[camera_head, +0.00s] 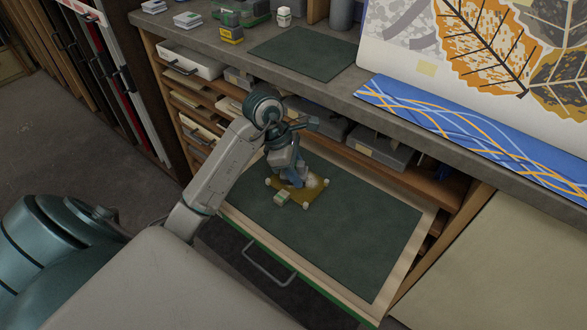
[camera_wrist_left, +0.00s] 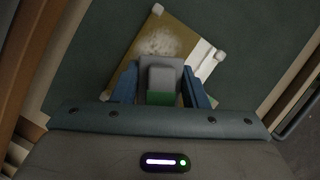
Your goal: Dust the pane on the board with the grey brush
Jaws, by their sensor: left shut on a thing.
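The amber pane (camera_head: 316,195) lies on the dark green mat of the pulled-out board (camera_head: 360,226), with pale knobs at its corners. In the left wrist view the pane (camera_wrist_left: 148,25) carries a patch of white dust (camera_wrist_left: 160,43). My left gripper (camera_head: 294,178) is over the pane, pointing down. Its blue fingers (camera_wrist_left: 161,88) are shut on the grey brush (camera_wrist_left: 162,76), which shows a green part towards the wrist. The brush covers part of the pane; I cannot tell whether its tip touches the glass. My right gripper is out of view.
The mat right of the pane is clear. The worktop (camera_head: 345,82) with a blue patterned strip (camera_head: 480,130) overhangs behind, above shelves with grey boxes (camera_head: 380,148).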

